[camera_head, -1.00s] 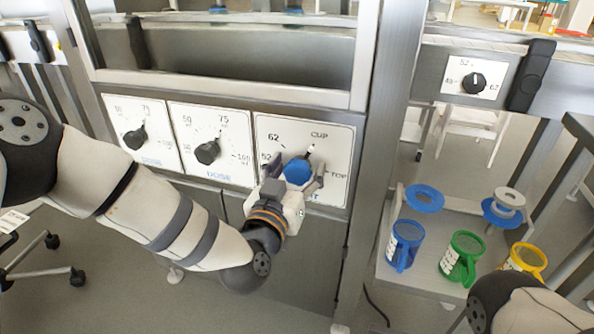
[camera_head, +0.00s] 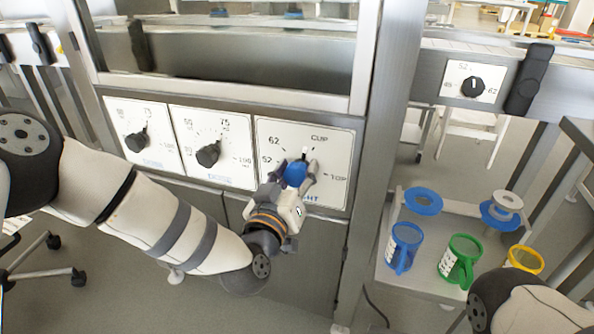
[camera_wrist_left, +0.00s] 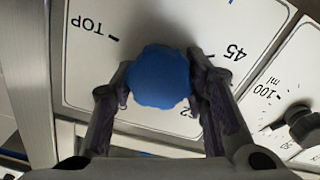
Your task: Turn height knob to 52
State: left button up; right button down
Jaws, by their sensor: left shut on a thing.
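The height knob (camera_head: 295,175) is a blue knob on the right-hand white panel (camera_head: 335,140), marked 52, 62, CUP and TOP. Its pale pointer tip points up, close to the CUP mark and slightly left of it. My left gripper (camera_head: 297,170) is shut on the knob, one finger on each side. In the left wrist view the blue knob (camera_wrist_left: 160,78) sits between the dark fingertips of the left gripper (camera_wrist_left: 160,72), with TOP, 45 and a partly hidden 52 around it. The pointer is hidden there. My right gripper is out of view.
Two dose panels with black knobs (camera_head: 208,154) (camera_head: 136,141) stand to the left. A small panel with a black knob (camera_head: 472,87) is at the upper right. Blue, green and yellow mugs (camera_head: 404,247) (camera_head: 460,259) (camera_head: 525,259) stand on a low shelf at the right.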

pick_arm(q)
jog(key=n, duration=0.4)
jog(key=shift+a+n, duration=0.1)
jog(key=shift+n, duration=0.2)
jog(key=n, duration=0.4)
jog(key=shift+f+n, duration=0.2)
jog(key=shift+n, duration=0.1)
jog(key=n+b, duration=0.1)
jog(key=n, duration=0.4)
jog(key=shift+f, duration=0.1)
jog(key=n+b, duration=0.2)
jog(key=n, duration=0.3)
jog(key=shift+n, duration=0.3)
jog(key=o, duration=1.2)
jog(key=shift+c, duration=0.2)
